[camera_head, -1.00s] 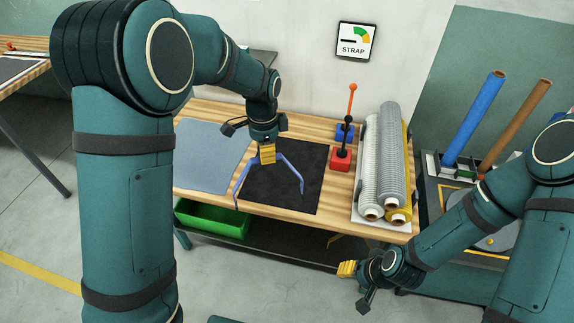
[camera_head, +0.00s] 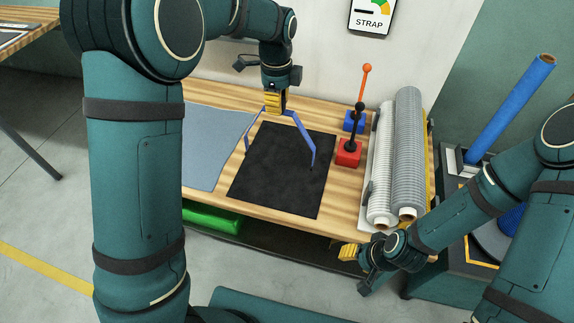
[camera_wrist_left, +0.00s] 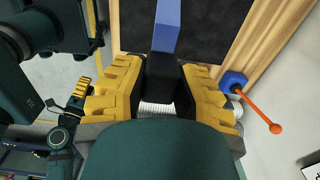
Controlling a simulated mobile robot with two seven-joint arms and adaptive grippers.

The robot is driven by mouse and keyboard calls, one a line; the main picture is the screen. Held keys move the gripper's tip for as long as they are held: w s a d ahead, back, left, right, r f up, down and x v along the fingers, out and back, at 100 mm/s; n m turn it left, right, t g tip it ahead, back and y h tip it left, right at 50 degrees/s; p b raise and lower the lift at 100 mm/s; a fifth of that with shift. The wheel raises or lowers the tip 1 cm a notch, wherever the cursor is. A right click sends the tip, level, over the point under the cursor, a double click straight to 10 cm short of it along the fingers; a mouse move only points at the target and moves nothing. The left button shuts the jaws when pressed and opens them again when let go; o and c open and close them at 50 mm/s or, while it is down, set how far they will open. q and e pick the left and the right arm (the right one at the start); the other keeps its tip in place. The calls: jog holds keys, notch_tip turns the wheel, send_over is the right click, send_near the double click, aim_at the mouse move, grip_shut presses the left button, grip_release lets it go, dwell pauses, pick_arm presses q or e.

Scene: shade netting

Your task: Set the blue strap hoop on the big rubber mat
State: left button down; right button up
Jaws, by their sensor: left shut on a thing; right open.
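My left gripper (camera_head: 274,104) is shut on the blue strap hoop (camera_head: 302,134), gripping its upper middle. The hoop's bent legs spread down to both sides, one over the black mat's right part and one near its left edge. I cannot tell whether they touch. The black rubber mat (camera_head: 278,172) lies flat on the wooden bench, bare. In the left wrist view, a blue length of the hoop (camera_wrist_left: 167,22) runs up from between the yellow fingers, with the black mat (camera_wrist_left: 215,30) behind. My right gripper (camera_head: 349,252) is open and empty before the bench's front edge.
A blue-grey sheet (camera_head: 212,145) lies left of the black mat. A red block (camera_head: 348,154) and a blue block (camera_head: 353,122) with upright levers stand right of it. Wrapped rolls (camera_head: 405,150) lie farther right. A green bin (camera_head: 212,219) is below the bench.

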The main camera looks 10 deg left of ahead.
pick_arm(q)
jog(key=shift+w+f, duration=0.1)
jog(key=shift+f, duration=0.45)
notch_tip(320, 180, down, 9)
jog(key=b, duration=0.1)
jog(key=shift+b, duration=0.4)
jog(key=shift+f, duration=0.15)
jog(key=c, duration=0.9)
grip_release()
jog(key=shift+f, duration=0.1)
jog(key=shift+o, duration=0.2)
notch_tip(320, 180, up, 12)
jog(key=shift+r+p, duration=0.2)
jog(key=shift+p, duration=0.9)
